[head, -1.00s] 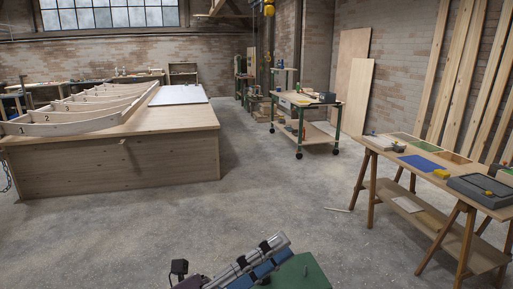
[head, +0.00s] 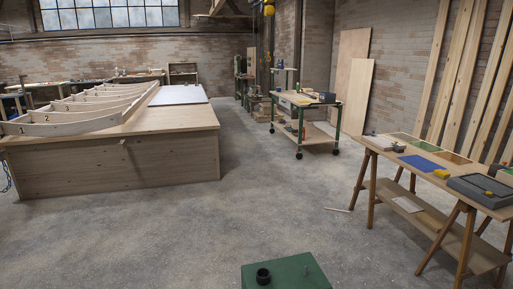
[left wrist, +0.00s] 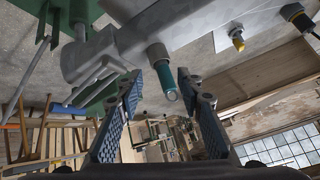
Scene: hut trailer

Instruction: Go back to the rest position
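My left gripper (left wrist: 159,80) shows in the left wrist view with its two dark, blue-padded fingers spread apart. It is open, and I see nothing clamped between the pads. A grey metal body with a teal, silver-tipped cylinder (left wrist: 162,72) shows beyond the fingers, seemingly between them in the picture. I cannot tell how far away it is. Neither gripper is in the head view. My right gripper does not show in either view.
A large wooden bench (head: 120,165) with curved numbered ribs (head: 70,125) stands at left. A green-framed cart (head: 305,125) stands at the back. A trestle table (head: 400,172) with a blue mat (head: 421,163) and grey case (head: 482,189) stands at right. The concrete floor between is mostly clear.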

